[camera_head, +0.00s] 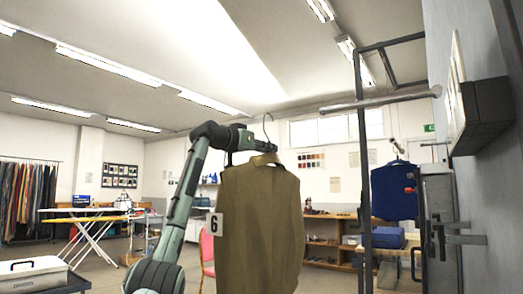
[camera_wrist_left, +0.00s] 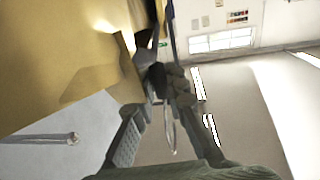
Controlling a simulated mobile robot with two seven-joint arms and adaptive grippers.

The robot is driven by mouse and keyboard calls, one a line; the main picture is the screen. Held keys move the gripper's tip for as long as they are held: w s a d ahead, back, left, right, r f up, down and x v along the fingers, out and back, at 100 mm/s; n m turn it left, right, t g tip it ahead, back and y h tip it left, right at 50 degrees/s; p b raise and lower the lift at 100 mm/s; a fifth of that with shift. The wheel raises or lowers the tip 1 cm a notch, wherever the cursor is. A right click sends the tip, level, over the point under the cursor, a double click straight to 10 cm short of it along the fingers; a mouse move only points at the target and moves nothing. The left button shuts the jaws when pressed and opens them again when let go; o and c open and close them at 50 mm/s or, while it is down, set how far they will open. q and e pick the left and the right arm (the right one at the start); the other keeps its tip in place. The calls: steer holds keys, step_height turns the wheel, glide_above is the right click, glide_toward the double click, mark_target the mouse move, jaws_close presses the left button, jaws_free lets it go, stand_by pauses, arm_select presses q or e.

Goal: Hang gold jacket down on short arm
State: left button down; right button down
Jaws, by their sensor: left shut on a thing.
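The gold jacket (camera_head: 260,225) hangs upright from a hanger in front of me, with a white tag marked 6 at its left edge. My left gripper (camera_head: 264,146) is shut on the hanger just above the collar, and the hanger's hook (camera_head: 268,122) sticks up free. In the left wrist view, the gripper (camera_wrist_left: 160,85) is by the hanger's neck, with the jacket (camera_wrist_left: 60,60) at the upper left. A pale bar (camera_head: 385,101) with a knobbed end crosses a dark upright frame, right of the jacket and apart from it. My right gripper is not seen.
A dark upright post (camera_head: 364,190) stands right of the jacket. A blue garment (camera_head: 395,190) hangs beyond it. A grey wall and a dark box (camera_head: 483,115) close off the right side. Shelves (camera_head: 325,240) stand behind. The air between jacket and post is narrow.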

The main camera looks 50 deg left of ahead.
arm_select(q)
steer(key=w+d, duration=0.2)
steer(key=d, duration=0.8)
steer(key=w+d, duration=0.2)
steer(key=d, duration=0.8)
steer(key=shift+w+f, duration=0.35)
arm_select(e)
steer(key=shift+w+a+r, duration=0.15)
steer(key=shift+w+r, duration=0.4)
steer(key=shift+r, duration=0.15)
arm_select(q)
steer(key=c, duration=1.5)
jaws_free()
steer(key=shift+o, duration=0.2)
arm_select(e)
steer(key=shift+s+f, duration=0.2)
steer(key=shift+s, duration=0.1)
arm_select(q)
steer(key=s+d, duration=0.1)
steer(key=s, duration=1.1)
steer(key=shift+d, duration=0.35)
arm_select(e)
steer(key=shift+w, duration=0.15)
